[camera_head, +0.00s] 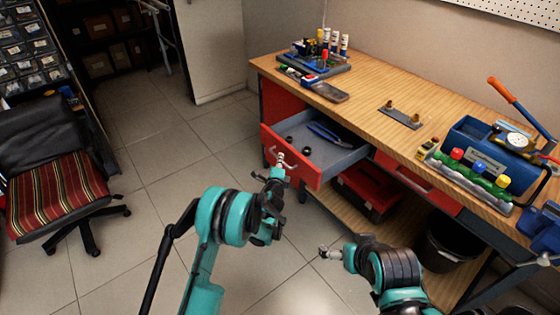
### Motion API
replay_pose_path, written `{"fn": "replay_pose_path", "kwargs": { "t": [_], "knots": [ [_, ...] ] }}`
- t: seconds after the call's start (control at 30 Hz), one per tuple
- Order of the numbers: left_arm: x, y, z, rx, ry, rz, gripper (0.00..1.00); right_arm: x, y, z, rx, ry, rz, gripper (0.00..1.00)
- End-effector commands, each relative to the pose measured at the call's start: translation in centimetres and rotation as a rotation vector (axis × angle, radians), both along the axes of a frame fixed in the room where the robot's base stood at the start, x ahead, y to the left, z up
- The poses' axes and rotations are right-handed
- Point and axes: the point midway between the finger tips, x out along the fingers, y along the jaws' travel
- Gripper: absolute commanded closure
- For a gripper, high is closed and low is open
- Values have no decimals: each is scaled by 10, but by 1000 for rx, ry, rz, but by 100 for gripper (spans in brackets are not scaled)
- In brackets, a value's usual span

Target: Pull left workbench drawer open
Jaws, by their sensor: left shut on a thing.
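The left workbench drawer (291,159) has a red front and a grey inside, and it stands pulled out from under the wooden bench top. Dark pliers (324,133) and small dark round parts lie in it. My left gripper (281,161) is at the drawer's front and shut on its handle, which the fingers mostly hide. My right gripper (324,252) is low in front of the bench, over the floor and apart from the drawer. Its fingers are too small to tell open from shut.
The workbench top (372,92) carries a tool tray (313,71), a blue toolbox (490,150) and a rack of coloured-capped parts. A red box (368,190) sits on the lower shelf beside a black bin (447,247). A striped chair (58,192) stands left; the tiled floor between is clear.

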Motion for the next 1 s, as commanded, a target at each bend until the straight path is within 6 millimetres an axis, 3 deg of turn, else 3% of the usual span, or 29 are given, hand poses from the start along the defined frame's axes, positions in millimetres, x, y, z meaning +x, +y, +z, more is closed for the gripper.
{"fn": "replay_pose_path", "kwargs": {
  "t": [0.1, 0.17, 0.53, 1.0],
  "knots": [
    [1, 2, 0, 1, 0, 3, 100, 0, 0, 0, 0, 0, 0, 0],
    [1, 2, 0, 1, 0, 3, 82, 0, 0, 0, 0, 0, 0, 0],
    [-4, 1, 1, 1, 0, 1, 82, 0, 0, 0, 0, 0, 0, 0],
    [-69, 11, 10, 0, 1, 2, 82, 0, 0, 0, 0, 0, 0, 0]
  ]
}}
